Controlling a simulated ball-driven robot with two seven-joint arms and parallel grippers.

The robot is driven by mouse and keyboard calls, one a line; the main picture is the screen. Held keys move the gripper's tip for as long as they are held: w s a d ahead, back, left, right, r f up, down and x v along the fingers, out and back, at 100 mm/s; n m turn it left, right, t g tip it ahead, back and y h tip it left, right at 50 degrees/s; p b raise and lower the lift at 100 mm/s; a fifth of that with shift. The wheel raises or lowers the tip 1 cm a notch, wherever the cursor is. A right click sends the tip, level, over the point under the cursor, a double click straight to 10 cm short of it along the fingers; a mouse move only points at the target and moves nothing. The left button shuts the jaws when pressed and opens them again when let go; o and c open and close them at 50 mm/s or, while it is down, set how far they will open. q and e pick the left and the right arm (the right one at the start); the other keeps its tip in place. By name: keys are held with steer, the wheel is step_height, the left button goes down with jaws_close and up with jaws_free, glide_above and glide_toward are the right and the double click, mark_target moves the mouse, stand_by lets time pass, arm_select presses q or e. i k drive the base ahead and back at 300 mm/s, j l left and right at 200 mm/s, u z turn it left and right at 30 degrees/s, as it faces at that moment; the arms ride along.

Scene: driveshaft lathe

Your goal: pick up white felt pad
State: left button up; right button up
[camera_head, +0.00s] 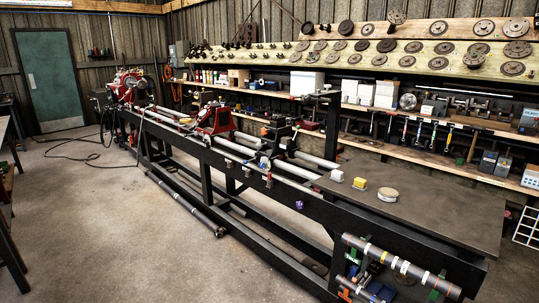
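Three small objects sit apart on the dark tabletop (440,208) at the near right end of the lathe. They are a small white block-like piece (337,176) near the left edge, a yellow piece (360,183) with a pale base or side beside it, and a round cream-white disc (388,195) to the right. I cannot tell for sure which of the white pieces is the felt pad. Neither of my grippers is in view.
The long lathe bed with driveshaft tubes (240,152) runs to the back left, with a red clamp stand (213,119) on it. Striped tubes (400,264) hang off the table's near end. Loaded wall shelves (430,130) stand behind.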

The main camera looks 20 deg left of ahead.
mark_target(337, 176)
steer(key=i, duration=0.9)
